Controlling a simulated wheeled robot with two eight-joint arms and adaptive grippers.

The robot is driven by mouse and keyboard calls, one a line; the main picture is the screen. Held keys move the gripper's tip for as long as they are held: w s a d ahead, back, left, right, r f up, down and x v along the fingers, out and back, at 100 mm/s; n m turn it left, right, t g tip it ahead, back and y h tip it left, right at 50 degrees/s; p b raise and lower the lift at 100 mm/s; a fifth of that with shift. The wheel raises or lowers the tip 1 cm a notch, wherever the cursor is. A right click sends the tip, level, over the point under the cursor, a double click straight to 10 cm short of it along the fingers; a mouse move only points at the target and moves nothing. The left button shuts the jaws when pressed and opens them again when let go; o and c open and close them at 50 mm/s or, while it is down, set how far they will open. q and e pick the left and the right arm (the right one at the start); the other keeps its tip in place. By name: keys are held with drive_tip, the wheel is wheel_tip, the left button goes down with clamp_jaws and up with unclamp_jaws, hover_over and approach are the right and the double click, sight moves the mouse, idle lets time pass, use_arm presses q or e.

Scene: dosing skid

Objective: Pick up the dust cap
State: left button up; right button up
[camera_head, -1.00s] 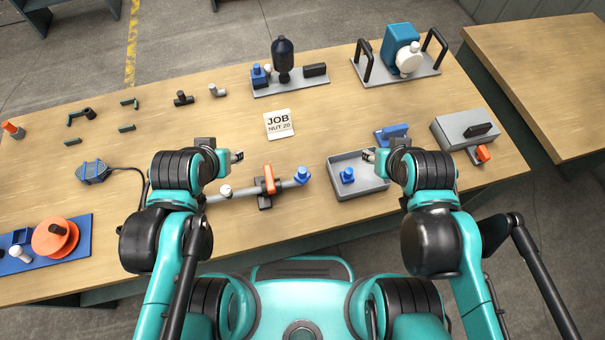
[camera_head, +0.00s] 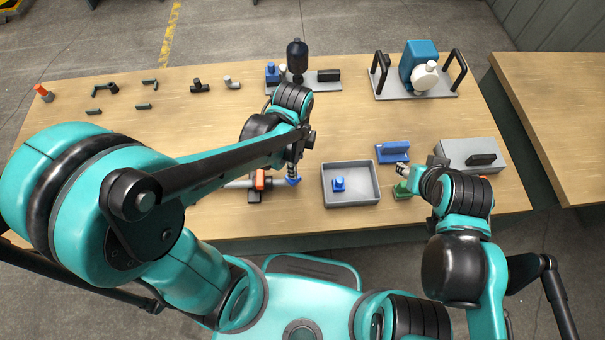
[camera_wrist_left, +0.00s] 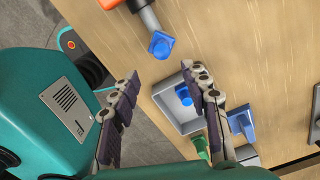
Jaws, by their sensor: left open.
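A blue cap-like piece (camera_head: 293,181) sits at the right end of the grey pipe; it also shows in the left wrist view (camera_wrist_left: 161,45). A second blue piece (camera_head: 339,184) stands in the grey tray, also visible in the left wrist view (camera_wrist_left: 184,96). I cannot tell which is the dust cap. My left gripper (camera_head: 296,166) is above the pipe's right end. In the left wrist view my left gripper (camera_wrist_left: 163,78) is open and empty, with the pipe-end piece beyond the gap between its fingertips. My right gripper (camera_head: 402,178) is right of the tray; its jaws are unclear.
The grey tray (camera_head: 372,201) lies right of the pipe. A green piece (camera_head: 401,190) is by my right gripper, a blue bracket (camera_head: 393,152) behind it and a grey box (camera_head: 460,153) to the right. A bottle stand and pump are farther back. My left arm hides the table's left front.

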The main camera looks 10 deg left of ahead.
use_arm(q)
wheel_tip(320, 180, down, 3)
drive_tip(key=shift+a+b, duration=0.15)
drive_tip(key=shift+b, duration=0.5)
drive_tip(key=f+b, duration=0.1)
drive_tip(key=f, duration=0.2)
drive_tip(key=f+b, duration=0.1)
drive_tip(key=f, duration=0.1)
drive_tip(key=shift+w+a+b, duration=0.35)
drive_tip(key=shift+a, duration=0.05)
drive_tip(key=shift+r, duration=0.15)
drive_tip(key=c, duration=1)
